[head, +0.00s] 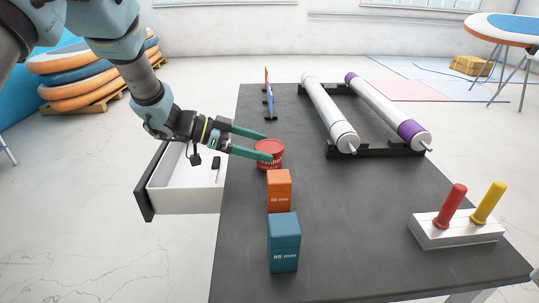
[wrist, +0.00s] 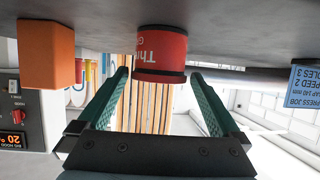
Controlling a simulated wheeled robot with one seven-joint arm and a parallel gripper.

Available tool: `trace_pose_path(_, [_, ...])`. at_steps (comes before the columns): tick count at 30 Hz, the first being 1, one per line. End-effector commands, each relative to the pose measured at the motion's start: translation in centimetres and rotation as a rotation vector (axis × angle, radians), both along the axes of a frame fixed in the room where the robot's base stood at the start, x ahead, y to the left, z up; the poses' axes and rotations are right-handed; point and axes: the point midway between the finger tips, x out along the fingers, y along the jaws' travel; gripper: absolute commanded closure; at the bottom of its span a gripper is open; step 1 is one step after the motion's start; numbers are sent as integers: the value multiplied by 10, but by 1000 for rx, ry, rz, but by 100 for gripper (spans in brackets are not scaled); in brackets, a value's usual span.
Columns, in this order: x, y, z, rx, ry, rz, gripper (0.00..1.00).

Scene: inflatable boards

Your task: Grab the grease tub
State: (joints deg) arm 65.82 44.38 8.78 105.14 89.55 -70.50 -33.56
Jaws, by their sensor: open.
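The grease tub is a red can (head: 270,158) with pale lettering, standing upright on the dark table near its left edge. My gripper (head: 268,147) comes in from the left, its two teal fingers open and spread towards the tub. In the head view the nearer fingertip overlaps the tub's left side. In the wrist view, which is upside down, the tub (wrist: 161,50) sits centred just ahead of my open fingertips (wrist: 159,74). I see a gap on each side; whether the tips reach alongside it, I cannot tell.
An orange block (head: 279,191) stands close in front of the tub, with a blue block (head: 284,243) nearer. An open white drawer (head: 185,200) lies below my arm. Rollers (head: 330,115) rest on a black rack at the back right. The table's middle (head: 350,210) is clear.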

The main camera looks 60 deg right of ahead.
Motion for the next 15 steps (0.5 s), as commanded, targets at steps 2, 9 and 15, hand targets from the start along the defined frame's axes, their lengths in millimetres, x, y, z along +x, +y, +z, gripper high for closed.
trace_pose_path(2, [-5,-4,-2,1,-1,0,0])
trace_pose_path(9, [-22,-17,-8,2,0,-1,0])
trace_pose_path(15, [-40,-34,-19,1,-2,1,0])
